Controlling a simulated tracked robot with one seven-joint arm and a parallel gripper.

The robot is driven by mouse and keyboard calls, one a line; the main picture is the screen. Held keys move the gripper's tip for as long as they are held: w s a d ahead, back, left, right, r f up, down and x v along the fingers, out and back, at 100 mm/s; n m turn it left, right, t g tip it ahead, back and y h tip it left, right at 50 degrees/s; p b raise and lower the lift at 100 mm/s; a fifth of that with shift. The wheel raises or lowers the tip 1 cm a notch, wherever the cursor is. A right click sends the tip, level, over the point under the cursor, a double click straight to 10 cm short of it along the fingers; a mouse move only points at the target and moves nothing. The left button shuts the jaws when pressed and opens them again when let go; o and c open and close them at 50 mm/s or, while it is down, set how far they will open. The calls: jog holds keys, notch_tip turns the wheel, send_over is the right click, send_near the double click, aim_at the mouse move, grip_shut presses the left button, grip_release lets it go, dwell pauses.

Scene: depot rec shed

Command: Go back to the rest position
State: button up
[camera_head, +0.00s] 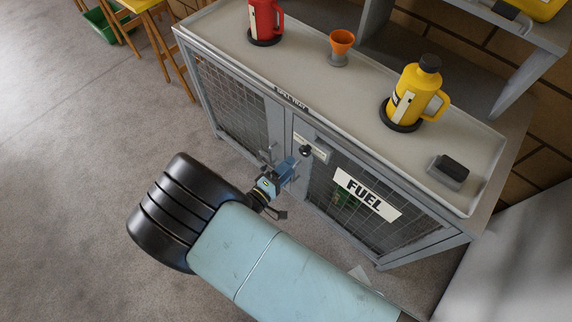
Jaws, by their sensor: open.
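My gripper (291,163) is at the end of my pale blue arm, in the middle of the view. It is open, in front of the grey fuel cabinet (283,130) near where its two mesh doors meet. I cannot tell whether it touches the door hardware there. Both doors look closed, and the right one bears a white FUEL sign (367,194). My arm hides part of the floor and the lower front of the cabinet.
On the cabinet's tray top (300,62) stand a red can (263,20), an orange funnel (341,42), a yellow can (412,92) and a small black block (453,166). A wooden stool (160,40) and a green crate (100,26) are at the upper left. The floor at left is clear.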

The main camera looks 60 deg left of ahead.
jog(key=shift+s, duration=0.2)
jog(key=shift+r, duration=0.1)
dwell(0.4)
